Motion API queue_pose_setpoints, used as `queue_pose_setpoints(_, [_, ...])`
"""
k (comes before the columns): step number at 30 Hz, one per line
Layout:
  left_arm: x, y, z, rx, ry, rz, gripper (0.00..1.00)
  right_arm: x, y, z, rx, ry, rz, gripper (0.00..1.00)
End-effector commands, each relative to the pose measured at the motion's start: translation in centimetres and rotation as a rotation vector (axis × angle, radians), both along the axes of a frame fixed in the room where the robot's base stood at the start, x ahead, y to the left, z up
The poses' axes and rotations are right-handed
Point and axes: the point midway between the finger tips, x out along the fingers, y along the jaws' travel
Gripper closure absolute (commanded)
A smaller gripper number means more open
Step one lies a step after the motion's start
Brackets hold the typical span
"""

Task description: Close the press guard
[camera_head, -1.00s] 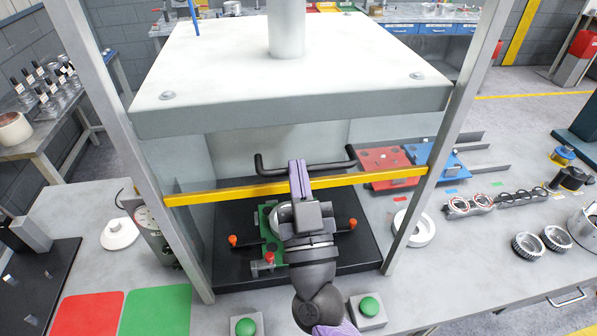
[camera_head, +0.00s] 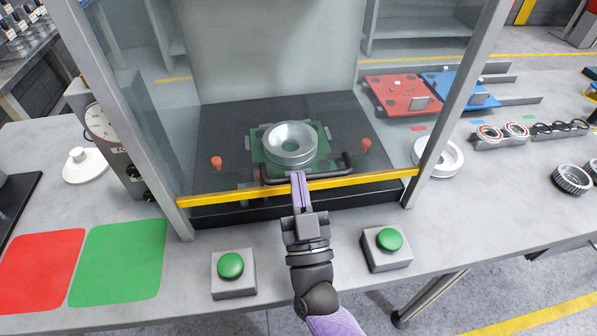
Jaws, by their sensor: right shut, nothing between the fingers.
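The press guard is a clear panel with a yellow bottom bar (camera_head: 230,194) and a black handle (camera_head: 335,172). It is low, with the yellow bar near the front edge of the black press bed (camera_head: 225,125). My right gripper (camera_head: 298,178) is shut and empty, its fingertips at the handle and the yellow bar near the middle. I cannot tell whether they touch. Behind the guard, a silver ring-shaped part (camera_head: 290,140) sits on a green fixture plate (camera_head: 318,135). My left gripper is not in view.
Two green push buttons on grey boxes stand in front of the press, one left (camera_head: 231,265) and one right (camera_head: 389,239). Red (camera_head: 40,268) and green (camera_head: 118,262) mats lie at left. Red (camera_head: 402,92) and blue (camera_head: 458,90) pallets lie at back right. Grey posts flank the guard.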

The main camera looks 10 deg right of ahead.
Motion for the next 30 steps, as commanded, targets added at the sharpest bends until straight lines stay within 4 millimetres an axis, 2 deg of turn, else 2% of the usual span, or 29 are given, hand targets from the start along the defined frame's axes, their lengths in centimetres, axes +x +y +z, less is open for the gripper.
queue_pose_setpoints(1, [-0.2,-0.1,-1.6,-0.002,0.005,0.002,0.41,0.0,0.0,-2.0,0.0,0.004,-0.001,1.0])
queue_pose_setpoints(3, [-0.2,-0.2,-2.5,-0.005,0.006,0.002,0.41,0.0,0.0,-3.2,-0.001,0.005,-0.001,1.0])
queue_pose_setpoints(10, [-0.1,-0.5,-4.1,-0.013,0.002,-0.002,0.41,0.0,0.0,-5.5,-0.001,0.002,-0.001,1.0])
queue_pose_setpoints(26, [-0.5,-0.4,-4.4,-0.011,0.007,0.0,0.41,0.0,0.0,-5.9,-0.001,0.004,0.0,1.0])
queue_pose_setpoints(30, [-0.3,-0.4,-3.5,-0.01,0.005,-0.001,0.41,0.2,-0.1,-4.9,-0.001,0.001,0.0,1.0])
